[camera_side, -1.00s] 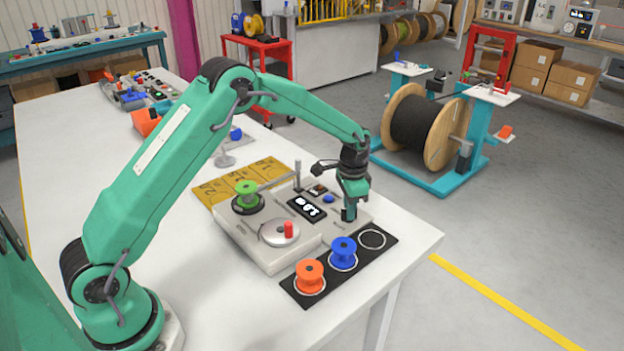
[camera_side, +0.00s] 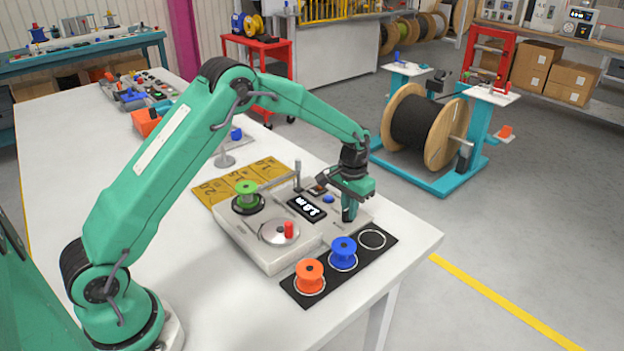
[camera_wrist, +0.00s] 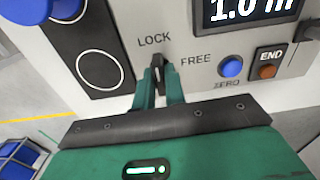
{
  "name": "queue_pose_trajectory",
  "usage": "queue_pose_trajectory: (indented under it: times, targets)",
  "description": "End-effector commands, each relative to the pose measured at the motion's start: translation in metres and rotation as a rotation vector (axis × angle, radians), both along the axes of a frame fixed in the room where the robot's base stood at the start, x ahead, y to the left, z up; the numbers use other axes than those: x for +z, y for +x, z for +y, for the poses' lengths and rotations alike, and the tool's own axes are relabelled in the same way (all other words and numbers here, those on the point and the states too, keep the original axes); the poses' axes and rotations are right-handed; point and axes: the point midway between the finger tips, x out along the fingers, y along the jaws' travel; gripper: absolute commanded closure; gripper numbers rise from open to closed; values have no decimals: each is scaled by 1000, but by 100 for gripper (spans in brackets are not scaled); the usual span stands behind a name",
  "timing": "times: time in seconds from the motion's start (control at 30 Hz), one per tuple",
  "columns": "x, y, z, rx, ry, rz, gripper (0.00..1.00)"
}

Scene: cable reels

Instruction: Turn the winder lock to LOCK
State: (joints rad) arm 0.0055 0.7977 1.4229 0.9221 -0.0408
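The winder lock (camera_wrist: 158,68) is a small black lever on the pale winder panel (camera_wrist: 178,28). In the wrist view the LOCK label (camera_wrist: 154,40) is just above it and the FREE label (camera_wrist: 195,60) is to its right. The lever stands between my fingers, its visible end towards LOCK. My gripper (camera_wrist: 160,80) appears shut on it, one green finger against each side. In the side view my gripper (camera_side: 348,218) reaches down to the right end of the winder (camera_side: 262,248) and hides the lock.
Beside the lock are a blue ZERO button (camera_wrist: 231,67), an END button (camera_wrist: 268,71) and a display (camera_wrist: 250,8) reading 1.0 m. A black mat (camera_side: 322,288) with an orange reel (camera_side: 309,275) and a blue reel (camera_side: 343,252) lies in front; its far ring is empty.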

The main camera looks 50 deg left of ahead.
Motion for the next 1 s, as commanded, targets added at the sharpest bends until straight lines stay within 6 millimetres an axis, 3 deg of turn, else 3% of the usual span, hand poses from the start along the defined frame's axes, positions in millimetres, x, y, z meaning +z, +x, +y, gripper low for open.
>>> queue_pose_trajectory:
  times: [0.03,0.1,0.47,1.0]
  targets:
    - [1,0,-1,0,0,0,79]
    - [1,0,0,-1,0,0,69]
    - [4,1,0,-2,0,-2,69]
    - [64,1,0,-3,0,-3,69]
